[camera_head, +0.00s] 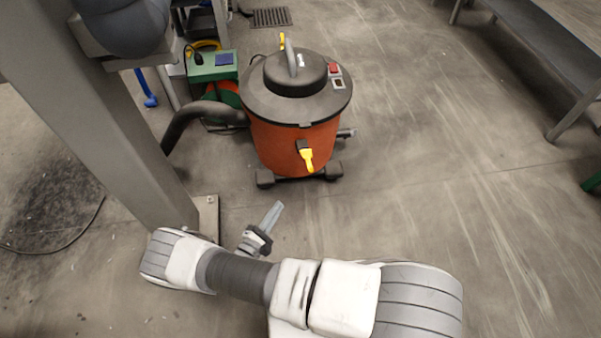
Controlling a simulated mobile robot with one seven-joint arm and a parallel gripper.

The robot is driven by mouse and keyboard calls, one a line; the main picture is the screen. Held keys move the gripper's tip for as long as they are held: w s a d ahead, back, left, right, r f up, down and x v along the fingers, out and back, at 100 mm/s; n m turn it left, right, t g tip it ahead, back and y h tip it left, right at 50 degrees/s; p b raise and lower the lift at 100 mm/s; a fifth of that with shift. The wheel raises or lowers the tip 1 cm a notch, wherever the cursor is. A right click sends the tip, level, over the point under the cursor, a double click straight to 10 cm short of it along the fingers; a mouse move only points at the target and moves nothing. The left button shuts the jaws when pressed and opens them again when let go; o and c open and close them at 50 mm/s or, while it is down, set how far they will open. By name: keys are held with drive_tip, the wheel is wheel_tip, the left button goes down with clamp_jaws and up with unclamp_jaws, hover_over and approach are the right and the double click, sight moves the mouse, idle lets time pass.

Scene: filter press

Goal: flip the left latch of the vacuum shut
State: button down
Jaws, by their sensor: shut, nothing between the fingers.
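The vacuum (292,148) stands upright on the floor, with an orange drum, a dark round lid and a wheeled base. I cannot tell from this view which one is called left. My gripper (274,211) is shut and empty, in front of the vacuum's base and apart from both latches.
A grey post (95,120) rises at left, close to my arm. A dark hose (190,118) runs from the vacuum's left side toward it. A green box (212,66) stands behind left. A bench (540,50) is at upper right. The floor right of the vacuum is clear.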

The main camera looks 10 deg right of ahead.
drive_tip(key=shift+f, duration=0.15)
drive_tip(key=b, duration=0.3)
approach(307, 158)
wheel_tip(307, 158, down, 3)
drive_tip(key=d+r, duration=0.1)
drive_tip(key=w+d+r, duration=0.1)
drive_tip(key=d, duration=0.1)
drive_tip(key=shift+d+r, duration=0.1)
drive_tip(key=shift+r, duration=0.2)
